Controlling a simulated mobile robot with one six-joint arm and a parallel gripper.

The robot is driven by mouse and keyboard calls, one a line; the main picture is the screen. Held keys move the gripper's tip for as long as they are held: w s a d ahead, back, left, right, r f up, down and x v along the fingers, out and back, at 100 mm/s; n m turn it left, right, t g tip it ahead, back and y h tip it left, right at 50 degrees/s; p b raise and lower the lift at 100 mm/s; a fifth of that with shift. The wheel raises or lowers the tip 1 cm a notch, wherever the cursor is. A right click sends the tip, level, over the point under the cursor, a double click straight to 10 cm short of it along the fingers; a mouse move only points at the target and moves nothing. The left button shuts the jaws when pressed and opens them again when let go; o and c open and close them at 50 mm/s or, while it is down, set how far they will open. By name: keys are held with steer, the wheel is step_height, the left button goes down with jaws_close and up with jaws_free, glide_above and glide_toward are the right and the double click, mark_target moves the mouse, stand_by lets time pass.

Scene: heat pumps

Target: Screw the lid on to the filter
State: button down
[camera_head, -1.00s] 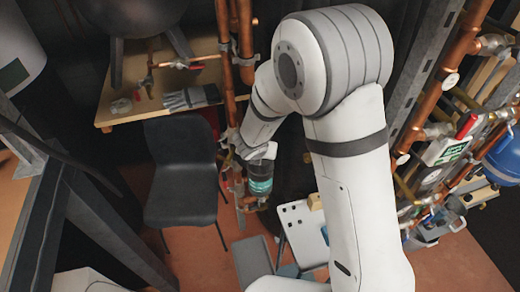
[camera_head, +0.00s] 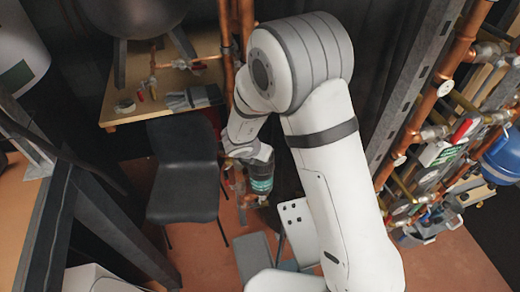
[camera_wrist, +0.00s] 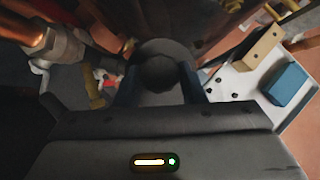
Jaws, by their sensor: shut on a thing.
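In the wrist view, my gripper (camera_wrist: 160,80) has its two dark fingers on either side of a dark grey round part with a raised knob, which looks like the lid (camera_wrist: 162,72). The gripper is shut on it. The filter cannot be made out; anything under the lid is hidden by it and by the fingers. In the head view, my gripper (camera_head: 261,188) is at the end of the arm, pointing down beside the vertical copper pipes. The lid cannot be picked out there.
A copper pipe with a metal fitting (camera_wrist: 62,46) is close at the wrist view's upper left. A white holed tray (camera_wrist: 232,88) with a blue block (camera_wrist: 287,84) and a wooden block (camera_wrist: 258,48) lies right. In the head view, a black chair (camera_head: 184,170) stands left of the gripper.

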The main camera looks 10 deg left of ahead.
steer(key=shift+w+a+r, duration=0.1)
steer(key=shift+w+r, duration=0.1)
steer(key=shift+r, duration=0.15)
steer(key=shift+m+p, duration=0.35)
steer(key=shift+m, duration=0.05)
steer(key=c, duration=1.3)
jaws_free()
steer(key=shift+f, duration=0.1)
steer(key=o, duration=0.5)
steer(key=shift+s+f, duration=0.1)
steer(key=shift+f, duration=0.05)
steer(key=shift+c, duration=0.2)
